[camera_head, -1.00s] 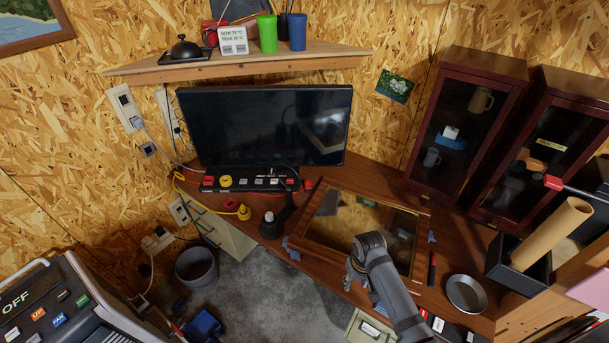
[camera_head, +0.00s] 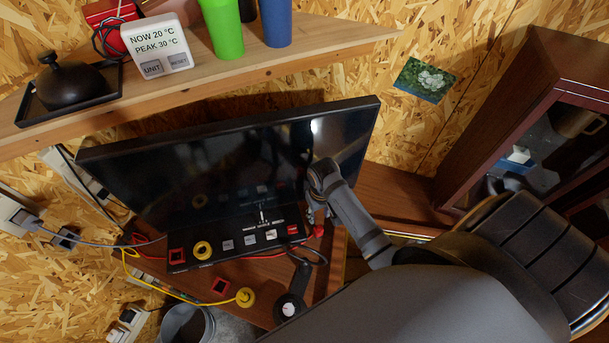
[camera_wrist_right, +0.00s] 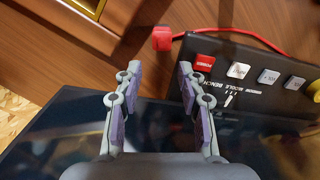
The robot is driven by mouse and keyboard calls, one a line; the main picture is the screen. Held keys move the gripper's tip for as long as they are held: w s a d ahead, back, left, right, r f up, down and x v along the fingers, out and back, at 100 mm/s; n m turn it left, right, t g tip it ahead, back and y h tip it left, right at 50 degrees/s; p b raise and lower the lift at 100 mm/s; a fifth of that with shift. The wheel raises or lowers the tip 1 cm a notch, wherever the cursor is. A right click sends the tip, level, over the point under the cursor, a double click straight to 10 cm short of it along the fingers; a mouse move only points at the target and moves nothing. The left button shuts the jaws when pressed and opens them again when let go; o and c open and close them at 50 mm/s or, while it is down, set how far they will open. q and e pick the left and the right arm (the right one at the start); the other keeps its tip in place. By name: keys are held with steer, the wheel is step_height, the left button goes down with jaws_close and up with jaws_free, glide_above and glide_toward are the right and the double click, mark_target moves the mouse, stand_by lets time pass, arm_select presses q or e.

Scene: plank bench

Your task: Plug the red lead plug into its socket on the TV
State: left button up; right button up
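The red lead plug (camera_head: 318,231) lies on the desk by the right end of the black panel (camera_head: 240,240) in front of the TV (camera_head: 240,150). It also shows in the right wrist view (camera_wrist_right: 162,38), with its red cable running right. A red square socket (camera_head: 177,255) is at the panel's left end, beside a round yellow one (camera_head: 202,250). My right gripper (camera_head: 317,212) is over the panel's right end. In the wrist view its fingers (camera_wrist_right: 156,80) are apart and empty, with the plug beyond the tips. My left gripper is out of view.
A black round-based object (camera_head: 290,306) stands at the front. A wooden shelf (camera_head: 300,50) hangs above the TV; a dark cabinet (camera_head: 510,110) stands at right.

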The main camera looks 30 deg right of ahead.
mark_target(319, 227)
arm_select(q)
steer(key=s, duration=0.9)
arm_select(e)
steer(key=s+f, duration=0.1)
steer(key=f, duration=0.1)
steer(key=s+f, duration=0.1)
steer(key=f, duration=0.1)
steer(key=shift+s+f, duration=0.15)
steer(key=shift+s, duration=0.05)
steer(key=shift+w+f+p, duration=0.5)
steer(key=shift+f, duration=0.25)
step_height(319, 227, down, 4)
steer(key=shift+w+a+f, duration=0.1)
steer(key=shift+a, duration=0.05)
steer(key=c, duration=0.4)
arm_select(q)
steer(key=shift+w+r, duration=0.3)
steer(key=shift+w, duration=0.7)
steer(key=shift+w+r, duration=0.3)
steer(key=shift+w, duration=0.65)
arm_select(e)
jaws_close()
